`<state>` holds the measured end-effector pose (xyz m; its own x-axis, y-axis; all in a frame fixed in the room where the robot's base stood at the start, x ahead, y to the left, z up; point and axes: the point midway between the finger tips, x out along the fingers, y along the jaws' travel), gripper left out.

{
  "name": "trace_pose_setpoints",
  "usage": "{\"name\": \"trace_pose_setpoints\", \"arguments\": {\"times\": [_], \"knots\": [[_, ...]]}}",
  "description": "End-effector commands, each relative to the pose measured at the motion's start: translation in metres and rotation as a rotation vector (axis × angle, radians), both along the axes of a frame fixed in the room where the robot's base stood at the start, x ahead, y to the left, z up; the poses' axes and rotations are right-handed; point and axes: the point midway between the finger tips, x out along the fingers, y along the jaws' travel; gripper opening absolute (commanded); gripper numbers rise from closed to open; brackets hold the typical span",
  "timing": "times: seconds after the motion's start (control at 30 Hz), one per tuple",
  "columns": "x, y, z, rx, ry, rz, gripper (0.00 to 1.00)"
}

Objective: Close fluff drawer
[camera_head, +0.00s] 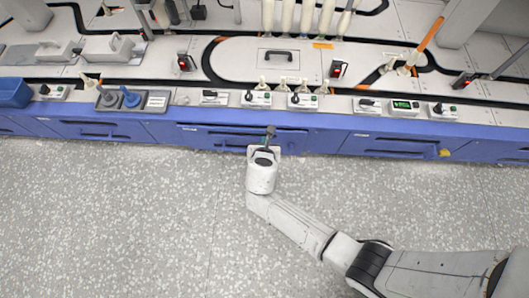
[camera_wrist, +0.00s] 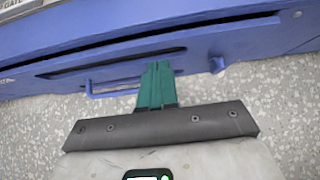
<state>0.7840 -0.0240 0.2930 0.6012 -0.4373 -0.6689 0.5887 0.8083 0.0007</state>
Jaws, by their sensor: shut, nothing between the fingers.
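A blue drawer front (camera_head: 215,137) sits below the worktop edge in the head view, and it fills the upper part of the wrist view (camera_wrist: 225,42). A long dark gap runs along its top edge; I cannot tell how far out it stands. A blue bar handle (camera_wrist: 108,91) is on its front, left of my fingers. No fluff label is readable. My gripper (camera_head: 269,134) is at the drawer front, right of its middle. In the wrist view its green fingers (camera_wrist: 159,68) are together and empty, pointing at the drawer front. Whether they touch it is unclear.
Other blue drawers (camera_head: 100,131) (camera_head: 385,146) flank this one under the worktop. Small control boxes (camera_head: 258,99) line the worktop's front edge, with a blue bin (camera_head: 14,93) at the far left. The speckled floor (camera_head: 110,220) in front is clear.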

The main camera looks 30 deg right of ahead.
Motion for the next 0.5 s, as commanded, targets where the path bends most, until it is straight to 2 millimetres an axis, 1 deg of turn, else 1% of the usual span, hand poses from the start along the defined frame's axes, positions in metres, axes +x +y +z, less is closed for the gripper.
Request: {"name": "trace_pose_setpoints", "arguments": {"times": [0.03,0.2,0.5], "knots": [[0.006,-0.004,-0.001,0.0,-0.001,-0.001,0.0],[0.015,-0.01,0.0,0.001,0.001,0.0,0.0],[0.017,-0.012,0.001,-0.001,0.0,0.001,0.0]]}}
